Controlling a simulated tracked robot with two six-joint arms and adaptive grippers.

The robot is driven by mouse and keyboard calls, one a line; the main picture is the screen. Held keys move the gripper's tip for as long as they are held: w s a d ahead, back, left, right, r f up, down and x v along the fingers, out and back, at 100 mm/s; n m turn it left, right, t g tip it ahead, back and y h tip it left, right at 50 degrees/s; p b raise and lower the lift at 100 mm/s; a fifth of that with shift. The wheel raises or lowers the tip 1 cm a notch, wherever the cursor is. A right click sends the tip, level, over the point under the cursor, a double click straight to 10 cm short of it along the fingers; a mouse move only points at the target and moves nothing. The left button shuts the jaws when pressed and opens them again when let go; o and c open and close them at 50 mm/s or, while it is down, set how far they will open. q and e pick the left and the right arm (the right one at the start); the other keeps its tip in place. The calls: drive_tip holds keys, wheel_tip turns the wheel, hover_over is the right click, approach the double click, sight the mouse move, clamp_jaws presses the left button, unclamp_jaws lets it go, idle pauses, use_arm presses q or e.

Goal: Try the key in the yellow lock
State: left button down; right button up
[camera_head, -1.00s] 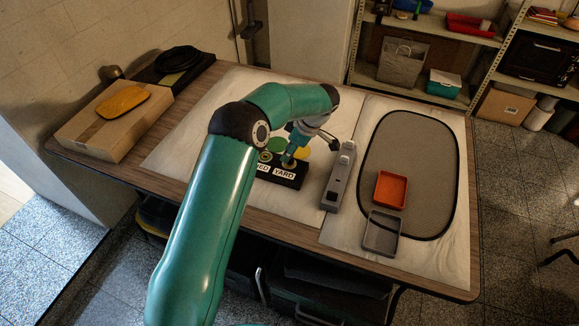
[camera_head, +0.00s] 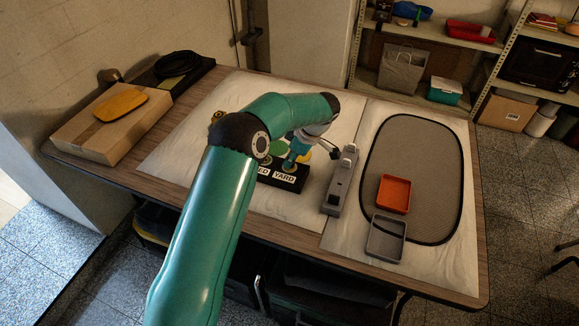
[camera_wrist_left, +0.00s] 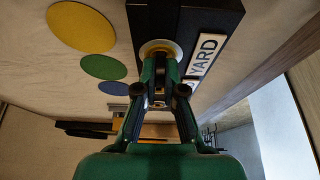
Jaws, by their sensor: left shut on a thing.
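A black lock block (camera_head: 296,185) stands on the table, with white labels on its front; one reads YARD (camera_head: 284,177). The wrist view shows yellow (camera_wrist_left: 80,27), green (camera_wrist_left: 103,67) and blue (camera_wrist_left: 113,88) discs in a row. My left gripper (camera_wrist_left: 160,88) is shut at a round pale lock face (camera_wrist_left: 160,46) on the block, beside the YARD label. In the head view the gripper (camera_head: 291,160) is over the block's right end. The key is mostly hidden between the fingers; I cannot tell how deep it sits.
A grey stand (camera_head: 338,185) stands close to the right of the block. An orange tray (camera_head: 394,194) and a grey tray (camera_head: 385,239) are farther right, by a dark oval mat (camera_head: 425,150). A cardboard box (camera_head: 97,138) is at the left.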

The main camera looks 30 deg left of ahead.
use_arm(q)
drive_tip(key=shift+m+t+b, duration=0.5)
drive_tip(key=shift+m+b, duration=0.8)
drive_tip(key=shift+b, duration=0.25)
drive_tip(key=shift+m+t+b, duration=0.3)
drive_tip(key=shift+m+b, duration=0.45)
drive_tip(key=shift+m, duration=0.35)
